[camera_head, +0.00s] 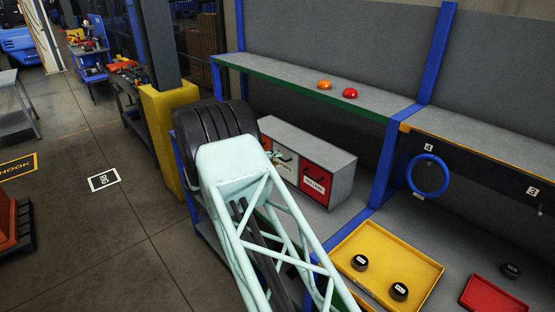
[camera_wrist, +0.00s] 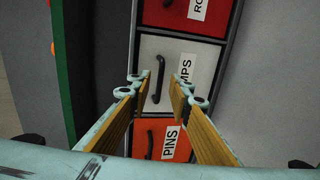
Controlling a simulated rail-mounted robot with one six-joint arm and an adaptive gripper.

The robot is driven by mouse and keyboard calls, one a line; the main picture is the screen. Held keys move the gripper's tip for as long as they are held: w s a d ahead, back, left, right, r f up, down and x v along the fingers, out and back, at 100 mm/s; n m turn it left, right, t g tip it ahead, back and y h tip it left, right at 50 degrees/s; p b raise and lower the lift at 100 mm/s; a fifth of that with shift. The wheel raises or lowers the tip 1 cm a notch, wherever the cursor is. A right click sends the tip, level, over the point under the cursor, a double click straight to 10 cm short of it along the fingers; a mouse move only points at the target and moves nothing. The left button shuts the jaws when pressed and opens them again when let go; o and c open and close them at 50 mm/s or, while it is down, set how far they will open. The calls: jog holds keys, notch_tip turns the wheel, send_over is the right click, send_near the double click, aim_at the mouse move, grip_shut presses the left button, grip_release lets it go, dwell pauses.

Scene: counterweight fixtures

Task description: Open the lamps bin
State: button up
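The lamps bin (camera_wrist: 163,48) is the white middle drawer of a column in the wrist view. Its label is partly covered by my gripper and reads "MPS". Its black bar handle (camera_wrist: 157,85) shows between my fingers. My gripper (camera_wrist: 160,77) is open and faces the drawer, with one finger on each side of the handle. I cannot tell whether a finger touches it. The drawer looks shut.
A red bin (camera_wrist: 165,15) is above the lamps bin and the orange-red pins bin (camera_wrist: 148,133) below it in the wrist view. An orange dome (camera_head: 324,84) and a red dome (camera_head: 350,93) sit on the shelf (camera_head: 275,73). A yellow tray (camera_head: 425,268) holds black discs.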

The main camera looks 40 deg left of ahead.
jog(key=shift+x, duration=1.15)
grip_shut()
